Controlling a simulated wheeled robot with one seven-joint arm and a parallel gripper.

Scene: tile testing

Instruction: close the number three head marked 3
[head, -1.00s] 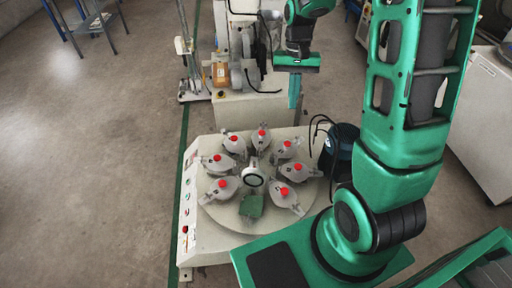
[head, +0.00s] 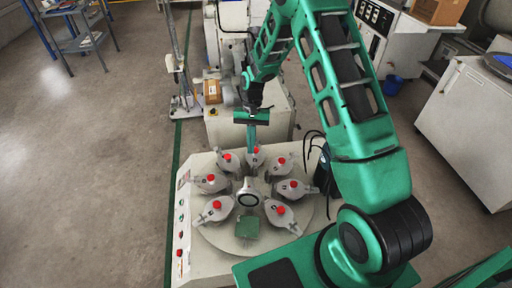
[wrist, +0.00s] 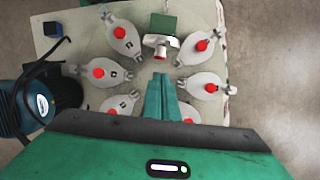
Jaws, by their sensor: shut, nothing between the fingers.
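Several grey heads with red knobs stand in a ring on the round turntable (head: 222,240); one is at the near right (head: 284,215). Their small dark number marks are too small to read surely, so I cannot tell which is marked 3. A green square piece (head: 247,227) sits at the near side of the ring; it also shows in the wrist view (wrist: 162,23). In the wrist view the shut fingers (wrist: 160,82) hide part of the turntable.
Control buttons line the left edge of the machine base (head: 198,262). A dark motor (wrist: 55,105) with black cables stands beside the base. A pale machine (head: 275,112) stands behind; open floor lies left.

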